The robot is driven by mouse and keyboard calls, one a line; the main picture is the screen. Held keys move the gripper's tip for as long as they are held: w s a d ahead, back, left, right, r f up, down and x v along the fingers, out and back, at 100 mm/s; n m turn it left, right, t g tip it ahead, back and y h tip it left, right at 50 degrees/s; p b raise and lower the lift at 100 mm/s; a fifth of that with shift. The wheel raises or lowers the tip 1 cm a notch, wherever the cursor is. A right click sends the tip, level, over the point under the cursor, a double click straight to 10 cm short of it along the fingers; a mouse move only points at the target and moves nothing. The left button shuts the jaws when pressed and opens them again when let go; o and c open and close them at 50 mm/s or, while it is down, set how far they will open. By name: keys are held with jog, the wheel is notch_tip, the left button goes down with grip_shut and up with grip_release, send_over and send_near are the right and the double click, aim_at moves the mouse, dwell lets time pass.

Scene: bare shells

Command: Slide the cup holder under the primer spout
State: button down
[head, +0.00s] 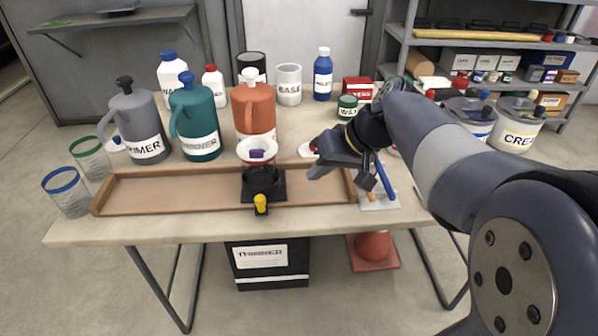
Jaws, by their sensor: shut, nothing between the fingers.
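The cup holder (264,184) is a black block with a yellow knob (260,203) at its front. It sits in the wooden track (150,193), right of the track's middle, in front of the orange jug.
A teal jug (196,118) and the orange jug (253,110) stand behind the track. Two clear glasses (67,192) are at the left edge. Blue and orange tools (385,180) lie on a white pad below my arm. The track left of the holder is empty.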

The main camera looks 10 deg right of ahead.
jog(key=b+x, duration=0.2)
jog(key=x, duration=0.7)
jog(key=shift+s+f, duration=0.1)
jog(key=shift+f, duration=0.15)
jog(key=shift+s+a+r, duration=0.1)
jog(key=shift+a+r, duration=0.05)
jog(key=shift+a, duration=0.45)
jog(key=shift+s+a+r, duration=0.1)
jog(key=shift+a, duration=1.2)
jog(key=shift+a, duration=0.1)
jog(key=shift+a, duration=0.55)
jog(key=a+p, duration=0.4)
jog(key=a, duration=0.7)
jog(key=a+p, duration=0.4)
jog(key=a, duration=0.6)
jog(key=w+a+p, duration=0.1)
jog(key=a+p, duration=0.3)
jog(key=a, duration=0.7)
jog(key=shift+a, duration=0.4)
jog(key=shift+r, duration=0.1)
